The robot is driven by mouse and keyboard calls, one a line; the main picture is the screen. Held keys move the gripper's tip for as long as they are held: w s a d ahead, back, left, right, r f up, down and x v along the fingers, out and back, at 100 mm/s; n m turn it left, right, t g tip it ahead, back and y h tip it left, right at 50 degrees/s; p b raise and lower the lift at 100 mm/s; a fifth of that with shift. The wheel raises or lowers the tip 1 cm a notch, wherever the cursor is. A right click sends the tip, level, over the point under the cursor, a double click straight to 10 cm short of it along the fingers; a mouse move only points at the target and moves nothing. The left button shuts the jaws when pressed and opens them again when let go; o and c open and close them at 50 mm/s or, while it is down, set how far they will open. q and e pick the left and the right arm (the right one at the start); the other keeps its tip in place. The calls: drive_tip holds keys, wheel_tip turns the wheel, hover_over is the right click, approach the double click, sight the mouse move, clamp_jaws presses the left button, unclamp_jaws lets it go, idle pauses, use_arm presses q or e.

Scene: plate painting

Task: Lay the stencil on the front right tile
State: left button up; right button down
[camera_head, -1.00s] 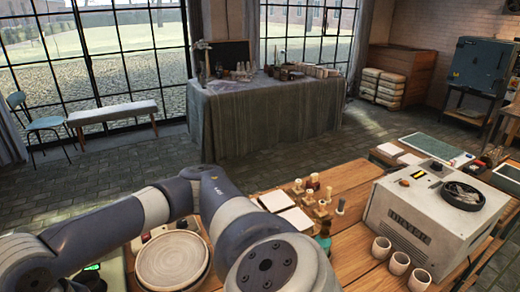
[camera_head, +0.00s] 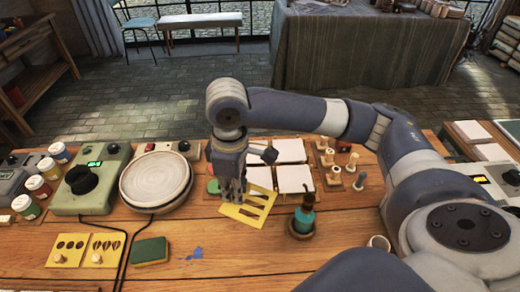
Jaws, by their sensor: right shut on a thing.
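The yellow stencil (camera_head: 243,214) with slot-shaped cutouts is shut in my right gripper (camera_head: 232,194), tilted and seen just in front of the tiles. Whether it touches the table is unclear. The front right tile (camera_head: 295,179) is white and bare, to the right of the gripper. The back right tile (camera_head: 290,149) lies behind it. The front left tile (camera_head: 259,178) is partly hidden by the gripper and stencil. My left gripper is out of view.
A teal bottle (camera_head: 304,217) in a round holder stands in front of the front right tile. Stamps (camera_head: 337,178) stand right of the tiles. A plate on a turntable (camera_head: 156,181) is at left. Two other yellow stencils (camera_head: 67,249) and a green sponge (camera_head: 149,251) lie at front left.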

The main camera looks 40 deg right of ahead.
drive_tip(key=w+f+n+b, duration=0.1)
drive_tip(key=w+f+n, duration=0.25)
drive_tip(key=n, duration=0.45)
drive_tip(key=n+b, duration=0.1)
drive_tip(key=n, duration=1.4)
hover_over(254, 160)
wheel_tip(254, 160, down, 7)
drive_tip(key=shift+w+f, duration=0.1)
wheel_tip(254, 160, down, 3)
drive_tip(key=shift+r+p, duration=0.15)
drive_tip(key=shift+p, duration=0.15)
drive_tip(key=shift+f, duration=0.35)
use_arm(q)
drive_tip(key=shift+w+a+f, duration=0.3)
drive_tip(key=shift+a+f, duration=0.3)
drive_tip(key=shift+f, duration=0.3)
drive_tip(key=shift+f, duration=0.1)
use_arm(e)
drive_tip(key=shift+f, duration=0.2)
